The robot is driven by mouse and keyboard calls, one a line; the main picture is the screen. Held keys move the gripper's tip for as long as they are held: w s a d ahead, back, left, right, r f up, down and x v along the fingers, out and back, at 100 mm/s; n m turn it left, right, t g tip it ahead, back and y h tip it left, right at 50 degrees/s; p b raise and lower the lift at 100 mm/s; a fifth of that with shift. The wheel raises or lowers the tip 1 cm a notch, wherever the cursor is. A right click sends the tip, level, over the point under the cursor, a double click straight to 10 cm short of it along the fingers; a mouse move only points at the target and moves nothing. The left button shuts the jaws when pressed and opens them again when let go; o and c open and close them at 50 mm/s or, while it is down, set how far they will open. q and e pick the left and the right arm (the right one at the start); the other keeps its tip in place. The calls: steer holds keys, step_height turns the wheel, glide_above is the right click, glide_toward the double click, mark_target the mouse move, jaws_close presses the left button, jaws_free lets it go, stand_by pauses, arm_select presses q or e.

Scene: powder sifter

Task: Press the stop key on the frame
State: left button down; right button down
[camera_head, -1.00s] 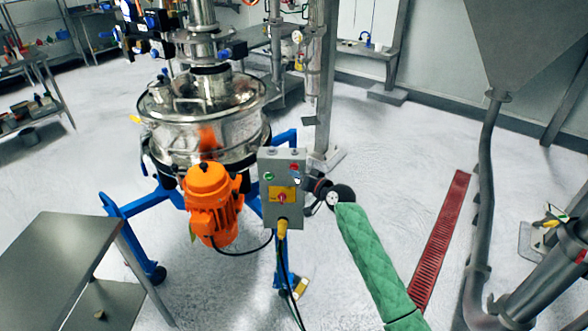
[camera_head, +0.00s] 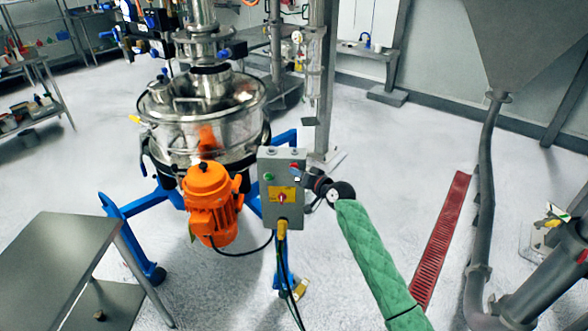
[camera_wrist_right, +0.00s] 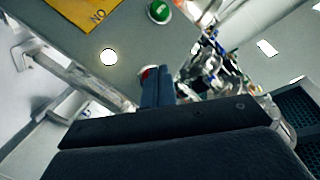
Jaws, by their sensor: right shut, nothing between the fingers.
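The grey control box (camera_head: 283,215) stands on the blue sifter frame (camera_head: 134,205). It carries a green key (camera_head: 269,177), a red stop key (camera_head: 294,165) at its upper right, and a red-and-yellow rotary switch (camera_head: 282,197). My right gripper (camera_head: 297,173) is shut and empty, with its tips right by the red key. In the right wrist view, the shut fingers (camera_wrist_right: 157,86) partly cover the red key (camera_wrist_right: 146,72); the green key (camera_wrist_right: 159,11) shows clear of them. I cannot tell whether the tips touch the red key. My left gripper is not in view.
An orange motor (camera_head: 211,205) hangs left of the box, below the steel sifter (camera_head: 200,125). A yellow plug and cable (camera_head: 282,230) hang beneath the box. A steel table (camera_head: 62,262) is at the lower left. Floor right of my arm is clear up to a red grate (camera_head: 440,240).

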steer(key=shift+w, duration=0.25)
steer(key=shift+s, duration=0.2)
stand_by(0.5)
steer(key=shift+s, duration=0.65)
steer(key=s+p, duration=0.2)
steer(key=s, duration=0.3)
steer(key=shift+a+p, duration=0.2)
steer(key=shift+p, duration=0.2)
stand_by(0.6)
